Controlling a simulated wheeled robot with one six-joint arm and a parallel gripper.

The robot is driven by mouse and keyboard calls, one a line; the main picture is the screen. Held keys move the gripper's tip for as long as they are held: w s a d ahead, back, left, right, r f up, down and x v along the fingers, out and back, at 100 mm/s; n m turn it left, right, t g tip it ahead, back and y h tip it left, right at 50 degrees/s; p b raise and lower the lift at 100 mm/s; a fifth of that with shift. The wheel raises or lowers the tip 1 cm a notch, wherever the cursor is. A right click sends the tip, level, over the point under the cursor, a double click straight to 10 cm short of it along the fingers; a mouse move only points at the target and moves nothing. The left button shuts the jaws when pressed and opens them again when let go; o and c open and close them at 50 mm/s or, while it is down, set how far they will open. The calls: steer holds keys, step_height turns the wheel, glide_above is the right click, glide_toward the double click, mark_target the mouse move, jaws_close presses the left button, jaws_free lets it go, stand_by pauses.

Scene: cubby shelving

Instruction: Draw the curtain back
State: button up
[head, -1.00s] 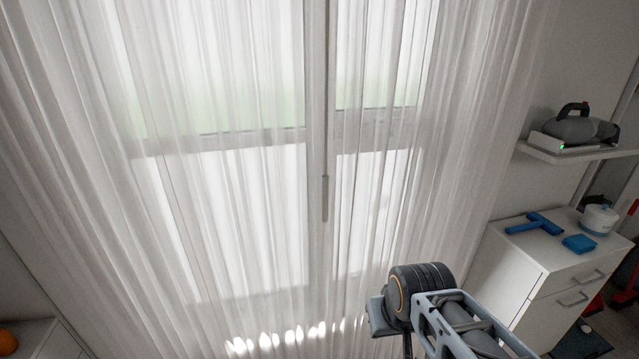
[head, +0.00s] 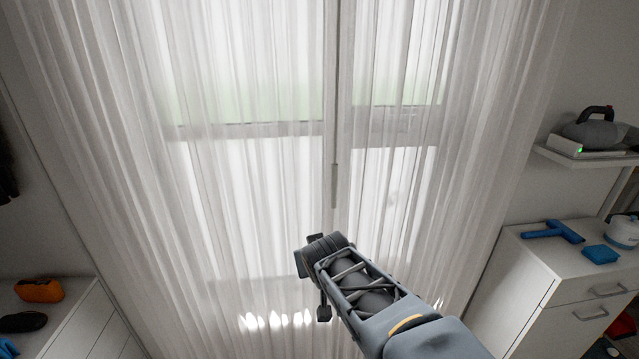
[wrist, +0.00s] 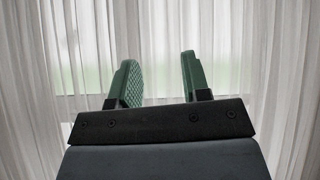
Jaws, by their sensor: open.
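A sheer white curtain (head: 230,200) hangs in folds across the window, with its two panels meeting near the middle. A thin grey draw rod (head: 334,175) hangs at that meeting line. My gripper (wrist: 158,82) is open in the wrist view, its two green padded fingers apart with only curtain behind them. In the head view my arm reaches up from the lower right, and the gripper end is in front of the curtain, below and slightly left of the rod's lower end. The fingertips are mostly hidden by the wrist there. I cannot tell whether they touch the fabric.
A white cabinet (head: 560,275) stands at right with a blue squeegee (head: 553,232), a blue block and a white canister on top. A shelf (head: 585,157) above holds a grey handheld vacuum. At left, a low cabinet (head: 60,335) holds an orange item (head: 40,290).

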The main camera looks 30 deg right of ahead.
steer(key=w+d+r+m+t+h, duration=0.1)
steer(key=w+d+r+t+h, duration=0.15)
steer(key=d, duration=0.55)
steer(key=n+t+y+b, duration=0.1)
steer(key=t+y, duration=0.1)
steer(key=t, duration=0.4)
glide_toward(335, 181)
steer(key=shift+h, duration=0.25)
steer(key=p+x, duration=0.1)
steer(key=x, duration=0.9)
steer(key=shift+w, duration=0.45)
jaws_close()
